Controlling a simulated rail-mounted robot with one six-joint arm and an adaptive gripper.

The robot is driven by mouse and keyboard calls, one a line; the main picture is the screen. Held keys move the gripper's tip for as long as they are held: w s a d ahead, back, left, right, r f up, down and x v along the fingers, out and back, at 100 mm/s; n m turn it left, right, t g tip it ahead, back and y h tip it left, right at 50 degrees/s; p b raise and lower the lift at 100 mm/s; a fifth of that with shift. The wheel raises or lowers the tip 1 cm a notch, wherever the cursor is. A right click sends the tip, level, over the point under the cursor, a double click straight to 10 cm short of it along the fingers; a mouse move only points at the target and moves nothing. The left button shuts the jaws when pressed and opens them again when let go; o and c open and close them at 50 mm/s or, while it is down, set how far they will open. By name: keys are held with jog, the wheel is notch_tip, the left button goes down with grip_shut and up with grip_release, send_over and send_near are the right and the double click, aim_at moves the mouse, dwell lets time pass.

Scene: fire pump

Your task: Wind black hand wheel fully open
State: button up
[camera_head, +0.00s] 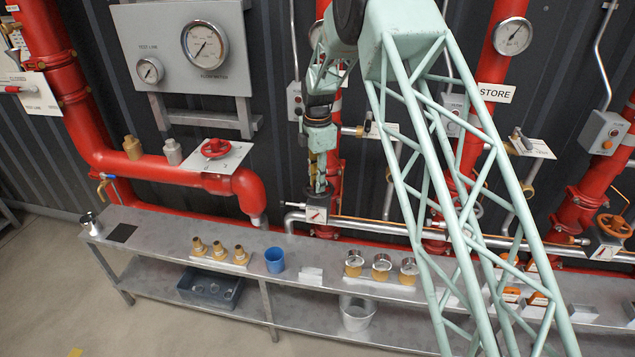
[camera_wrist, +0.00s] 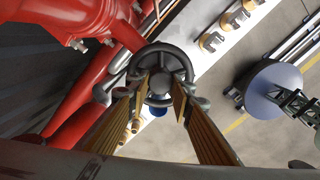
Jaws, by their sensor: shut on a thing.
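The black hand wheel (camera_wrist: 165,47) is dark grey to black with a round rim and shows in the wrist view, top centre. My gripper (camera_wrist: 160,92) reaches to it with two long yellow-brown fingers, one on each side of its middle, and is shut on it. The fingers hide part of the rim and spokes. In the head view my gripper (camera_head: 318,186) points down at the valve behind the bench, just above a small white plate (camera_head: 316,215). The wheel is too small and covered there to make out its turn.
A grey bench (camera_head: 150,232) runs along the front, with brass fittings (camera_head: 219,250), a blue cup (camera_head: 275,260) and several round fittings (camera_head: 381,266). Red pipes (camera_head: 190,178) stand close around my arm.

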jog(key=shift+s+d+f, duration=0.15)
jog(key=shift+s+f, duration=0.15)
jog(key=shift+f, duration=0.35)
jog(key=shift+n, duration=2)
jog(key=shift+s+d+n, duration=0.1)
jog(key=shift+d+n, duration=0.05)
jog(key=shift+n, duration=1.75)
jog(key=o, duration=0.9)
jog(key=shift+f, duration=0.1)
jog(key=shift+w+r, duration=0.2)
jog(key=shift+c, duration=0.4)
jog(key=shift+m, duration=0.3)
